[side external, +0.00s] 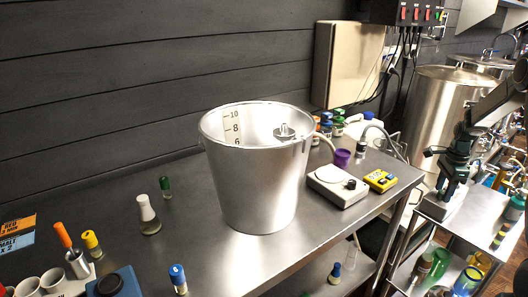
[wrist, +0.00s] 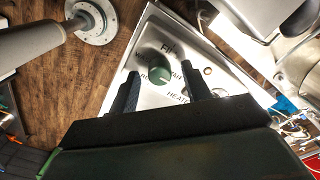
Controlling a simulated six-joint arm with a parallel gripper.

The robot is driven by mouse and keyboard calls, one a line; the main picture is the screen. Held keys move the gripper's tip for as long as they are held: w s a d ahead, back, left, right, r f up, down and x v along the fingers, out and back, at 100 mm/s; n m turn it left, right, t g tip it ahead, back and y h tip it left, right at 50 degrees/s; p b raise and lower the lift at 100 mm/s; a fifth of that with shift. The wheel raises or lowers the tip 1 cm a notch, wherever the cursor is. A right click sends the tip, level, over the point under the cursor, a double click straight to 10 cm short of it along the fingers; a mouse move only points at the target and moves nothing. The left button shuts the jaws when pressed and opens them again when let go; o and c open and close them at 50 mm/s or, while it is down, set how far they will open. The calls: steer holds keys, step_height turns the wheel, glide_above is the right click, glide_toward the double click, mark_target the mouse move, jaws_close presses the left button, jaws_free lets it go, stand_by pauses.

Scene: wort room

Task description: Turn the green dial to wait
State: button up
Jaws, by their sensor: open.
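The green dial (wrist: 160,73) sits on a silver control panel (wrist: 214,66) in the wrist view, with printed words around it. I can partly read a word ending in "AIT" to its right, one starting with "RU" at its left and "HEAT" below; its pointer direction is too small to tell surely. My gripper (wrist: 160,69) is open, one dark finger on each side of the dial; I cannot tell whether they touch it. In the side external view my gripper (side external: 445,192) points down at the far right, and the dial cannot be made out there.
A large metal bucket (side external: 256,170) stands on the steel bench (side external: 200,215), with a white box (side external: 337,186) and a yellow meter (side external: 381,180) to its right. Steel vessels (side external: 443,95) stand behind my arm. Several small bottles are on the shelves below it.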

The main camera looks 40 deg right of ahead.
mark_target(443, 191)
step_height(443, 191, up, 14)
stand_by(0.8)
